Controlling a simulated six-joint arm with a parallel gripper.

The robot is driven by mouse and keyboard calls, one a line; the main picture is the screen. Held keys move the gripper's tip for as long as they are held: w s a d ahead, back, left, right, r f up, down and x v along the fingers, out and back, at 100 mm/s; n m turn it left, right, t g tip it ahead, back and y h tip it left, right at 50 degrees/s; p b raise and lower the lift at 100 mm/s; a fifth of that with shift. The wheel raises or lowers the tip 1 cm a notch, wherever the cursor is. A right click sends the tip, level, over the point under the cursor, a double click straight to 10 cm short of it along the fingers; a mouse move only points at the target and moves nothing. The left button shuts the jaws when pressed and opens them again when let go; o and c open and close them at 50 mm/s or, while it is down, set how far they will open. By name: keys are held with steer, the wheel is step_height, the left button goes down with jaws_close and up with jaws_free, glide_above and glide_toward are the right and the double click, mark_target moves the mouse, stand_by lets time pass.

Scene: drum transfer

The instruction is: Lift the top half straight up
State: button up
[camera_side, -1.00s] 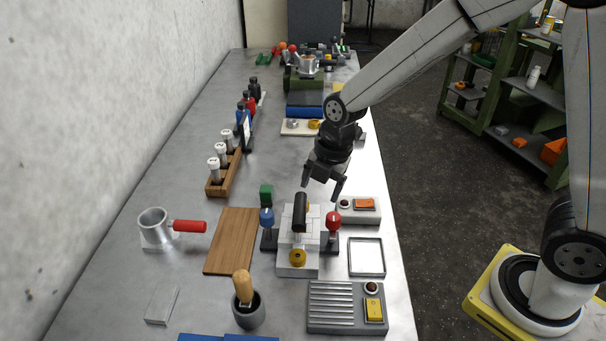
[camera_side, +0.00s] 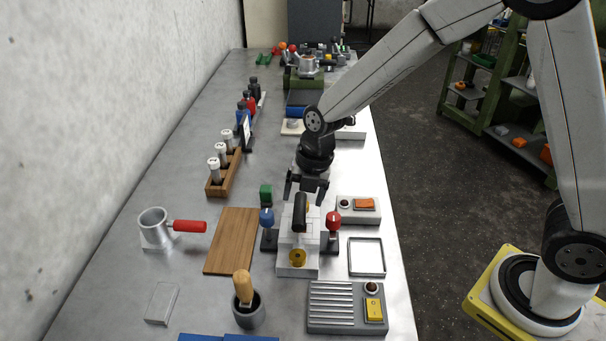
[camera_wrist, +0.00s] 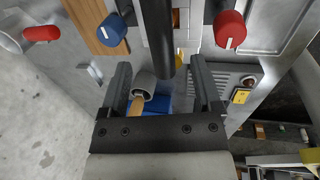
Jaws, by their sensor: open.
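The two-part block (camera_side: 286,252) is light grey and stands on the bench between a blue-knobbed clamp (camera_side: 266,219) and a red-knobbed clamp (camera_side: 333,222). Its top half carries a black bar handle (camera_side: 300,212), and a brass round part (camera_side: 297,257) shows at its front. My gripper (camera_side: 305,199) is open and empty, just behind and above the handle. In the wrist view the handle (camera_wrist: 157,38) lies ahead of and between the open fingers of my gripper (camera_wrist: 160,72). I cannot tell the exact gap. The seam between halves is not clear.
A wooden board (camera_side: 232,240) and a red-handled cup (camera_side: 154,228) lie left. A square frame (camera_side: 366,257) and a button box (camera_side: 358,210) are right.

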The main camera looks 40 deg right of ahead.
mark_target(301, 208)
steer(key=shift+f, duration=0.2)
steer(key=shift+f, duration=0.1)
steer(key=shift+w+a+f, duration=0.15)
steer(key=shift+a+f, duration=0.05)
steer(key=shift+f, duration=1.05)
steer(key=shift+w+a+f, duration=0.15)
steer(key=shift+f, duration=1.05)
steer(key=shift+f, duration=0.25)
jaws_close()
